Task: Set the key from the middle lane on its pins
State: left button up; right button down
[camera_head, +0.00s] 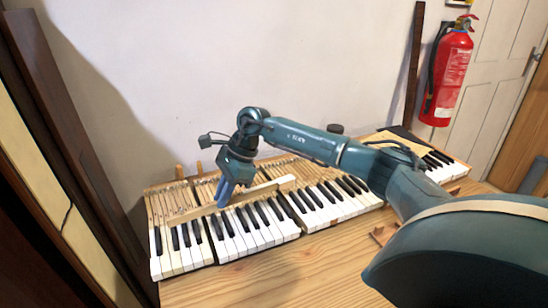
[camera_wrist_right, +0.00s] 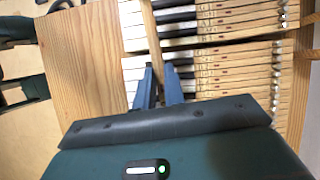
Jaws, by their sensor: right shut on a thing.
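The key (camera_head: 265,188) is a long, pale wooden bar. My right gripper (camera_head: 225,196) is shut on it and holds it crosswise over the back of the keyboard. In the right wrist view the key (camera_wrist_right: 151,30) runs up from between the blue fingertips (camera_wrist_right: 160,80) and passes over the other keys. Whether it touches them I cannot tell. The pins under it are hidden or too small to make out. My left gripper is not in view.
The keyboard (camera_head: 240,232) has white and black keys in sections with dark gaps, on a wooden table (camera_head: 270,280). Another key section (camera_head: 440,165) lies at the right. The wall is close behind. A fire extinguisher (camera_head: 448,75) hangs at the right.

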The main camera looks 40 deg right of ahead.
jog(key=w+d+m+t+h+b, duration=0.1)
jog(key=w+d+m+t+h, duration=0.15)
jog(key=d+m, duration=0.7)
jog(key=w+d+m+t+h, duration=0.2)
jog(key=d+m+h, duration=0.2)
jog(key=d+m, duration=0.6)
jog(key=shift+n+h, duration=0.25)
jog(key=shift+n, duration=0.1)
jog(key=f+b, duration=0.1)
jog(key=f, duration=0.1)
jog(key=d+f+b, duration=0.1)
jog(key=f+b, duration=0.1)
jog(key=shift+w, duration=0.1)
jog(key=shift+f+g+b, duration=0.25)
jog(key=shift+f+b, duration=0.8)
jog(key=shift+f, duration=0.45)
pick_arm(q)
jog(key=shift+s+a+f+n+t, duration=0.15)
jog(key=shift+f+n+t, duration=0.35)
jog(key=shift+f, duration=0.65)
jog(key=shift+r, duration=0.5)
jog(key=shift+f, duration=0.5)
pick_arm(e)
jog(key=shift+f, duration=0.55)
